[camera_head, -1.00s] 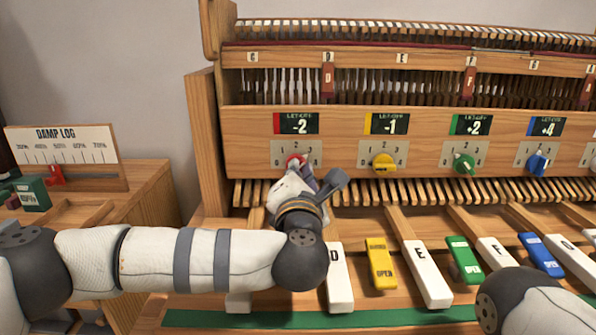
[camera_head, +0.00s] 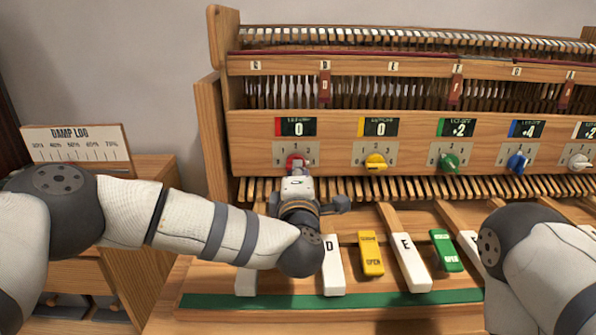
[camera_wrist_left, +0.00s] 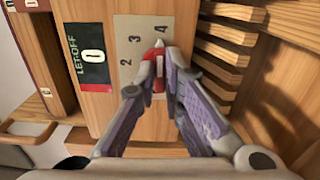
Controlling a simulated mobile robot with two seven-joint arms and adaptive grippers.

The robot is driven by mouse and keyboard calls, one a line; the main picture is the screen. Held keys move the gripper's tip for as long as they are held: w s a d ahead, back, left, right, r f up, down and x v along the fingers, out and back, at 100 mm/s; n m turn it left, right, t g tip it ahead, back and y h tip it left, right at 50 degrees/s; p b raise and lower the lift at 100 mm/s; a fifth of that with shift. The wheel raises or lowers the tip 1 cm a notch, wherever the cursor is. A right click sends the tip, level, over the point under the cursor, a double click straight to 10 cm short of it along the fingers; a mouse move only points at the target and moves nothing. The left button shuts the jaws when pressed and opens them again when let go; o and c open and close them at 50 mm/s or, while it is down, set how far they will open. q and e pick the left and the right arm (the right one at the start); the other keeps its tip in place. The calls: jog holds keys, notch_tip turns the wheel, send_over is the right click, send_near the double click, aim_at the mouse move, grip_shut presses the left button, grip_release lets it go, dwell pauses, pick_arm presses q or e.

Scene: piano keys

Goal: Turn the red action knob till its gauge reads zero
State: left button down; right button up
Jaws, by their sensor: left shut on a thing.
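The red knob (camera_head: 295,161) sits on a numbered plate at the left of the wooden front panel. The red-marked gauge (camera_head: 297,127) above it reads 0. My left gripper (camera_head: 297,176) is at the knob, shut on it, and covers its lower part. In the left wrist view the two fingers (camera_wrist_left: 159,68) close on both sides of the red knob (camera_wrist_left: 158,47), and the same gauge (camera_wrist_left: 93,56) shows turned sideways. My right gripper is out of view; only part of the right arm shows at the lower right.
The yellow knob (camera_head: 376,162) is just right of the red one, and its gauge (camera_head: 378,127) reads 0. Green (camera_head: 449,162) and blue (camera_head: 517,163) knobs follow. Wide keys (camera_head: 410,262) lie below. A damp log box (camera_head: 78,145) stands at the left.

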pick_arm(q)
jog(key=shift+m, duration=0.3)
jog(key=c, duration=1.7)
grip_release()
jog(key=s, duration=1.2)
